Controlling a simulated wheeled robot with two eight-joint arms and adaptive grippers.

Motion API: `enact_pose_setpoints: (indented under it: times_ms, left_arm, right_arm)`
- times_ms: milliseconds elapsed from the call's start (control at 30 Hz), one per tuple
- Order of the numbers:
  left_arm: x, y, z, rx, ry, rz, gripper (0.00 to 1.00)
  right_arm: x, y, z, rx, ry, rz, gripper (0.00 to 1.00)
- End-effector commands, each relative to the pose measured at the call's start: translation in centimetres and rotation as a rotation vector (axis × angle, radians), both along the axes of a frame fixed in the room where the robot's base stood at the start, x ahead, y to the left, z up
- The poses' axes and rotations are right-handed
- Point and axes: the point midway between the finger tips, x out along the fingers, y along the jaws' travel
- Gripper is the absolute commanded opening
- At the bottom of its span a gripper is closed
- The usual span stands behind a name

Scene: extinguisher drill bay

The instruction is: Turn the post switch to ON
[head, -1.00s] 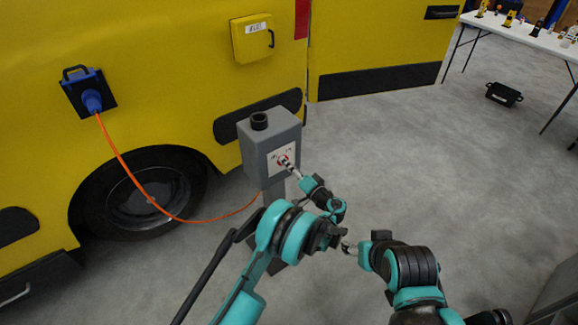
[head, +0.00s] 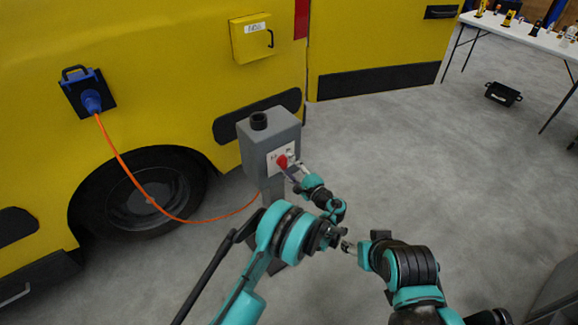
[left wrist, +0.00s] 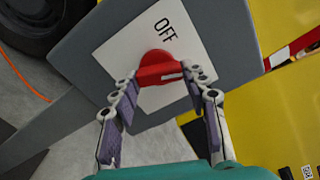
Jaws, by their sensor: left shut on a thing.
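A grey post box (head: 258,150) stands in front of the yellow vehicle. Its white plate carries a red rotary switch (head: 282,161). In the left wrist view the red switch (left wrist: 157,68) shows a bar with a white mark near its right end, and the word OFF is on the plate (left wrist: 183,50) above it. No ON label is readable. My left gripper (head: 293,171) is at the plate; in the left wrist view its fingers (left wrist: 160,82) are on both sides of the bar, shut on it. My right gripper (head: 347,247) is well below the box, too small to judge.
An orange cable (head: 135,177) runs from a blue plug (head: 92,101) on the yellow vehicle (head: 200,40) towards the post. A white table (head: 520,36) and a black crate (head: 503,94) are far right. The floor between is clear.

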Motion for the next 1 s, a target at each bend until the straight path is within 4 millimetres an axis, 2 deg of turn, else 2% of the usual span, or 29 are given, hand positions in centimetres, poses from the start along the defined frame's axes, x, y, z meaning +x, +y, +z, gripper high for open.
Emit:
enact_pose_setpoints:
  times_ms: [500,1000]
  left_arm:
    - [0.0,0.0,-0.19,0.289,0.211,0.0,0.16]
    - [-0.01,0.0,-0.22,0.355,0.26,0.0,0.16]
  right_arm:
    - [0.01,0.0,-0.01,0.0,0.0,0.0,0.59]
    - [0.01,0.0,-0.01,0.0,0.0,0.0,0.59]
